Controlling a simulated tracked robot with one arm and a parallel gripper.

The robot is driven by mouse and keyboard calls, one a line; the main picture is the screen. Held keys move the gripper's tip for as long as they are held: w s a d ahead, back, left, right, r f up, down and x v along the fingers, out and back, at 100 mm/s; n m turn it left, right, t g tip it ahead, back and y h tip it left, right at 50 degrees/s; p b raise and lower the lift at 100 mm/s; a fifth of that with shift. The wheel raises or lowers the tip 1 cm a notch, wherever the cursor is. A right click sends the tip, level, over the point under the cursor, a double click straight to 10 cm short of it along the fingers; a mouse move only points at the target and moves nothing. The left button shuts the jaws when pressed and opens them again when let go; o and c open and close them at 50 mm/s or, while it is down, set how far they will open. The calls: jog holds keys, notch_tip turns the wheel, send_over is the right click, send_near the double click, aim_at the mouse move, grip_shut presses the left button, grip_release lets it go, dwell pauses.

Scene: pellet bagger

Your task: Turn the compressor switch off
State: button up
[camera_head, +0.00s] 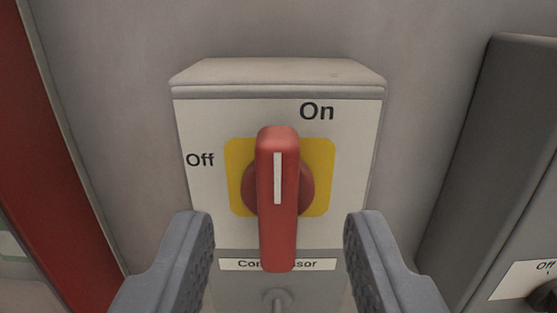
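The compressor switch (278,195) is a red rotary handle on a yellow plate (322,152), fixed to the front of a light grey box (210,210). The handle stands upright, and its white line points up, close to the word "On". The word "Off" is at the left of the yellow plate. A label below, partly hidden by the handle, reads as "Compressor". My gripper (278,235) is open, one finger on each side of the handle's lower part. Clear gaps show on both sides, and neither finger appears to touch it.
A red upright panel (45,150) stands at the left. A darker grey box (500,150) with a partly visible "Off" label stands at the right. A small grey fitting (278,299) sits below the label. The grey wall (110,80) around the switch box is bare.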

aim_at(278, 183)
jog(key=shift+w+d+r+p, duration=0.1)
jog(key=shift+w+r+p, duration=0.15)
jog(key=shift+w+p, duration=0.45)
jog(key=shift+w+f+p, duration=0.2)
jog(key=shift+w+p, duration=0.35)
jog(key=shift+w, duration=0.1)
jog(key=shift+w+r, duration=0.15)
jog(key=shift+w, duration=0.15)
jog(key=shift+w+p, duration=0.8)
jog(key=shift+p, duration=0.3)
jog(key=shift+w+f, duration=0.15)
jog(key=shift+f, duration=0.1)
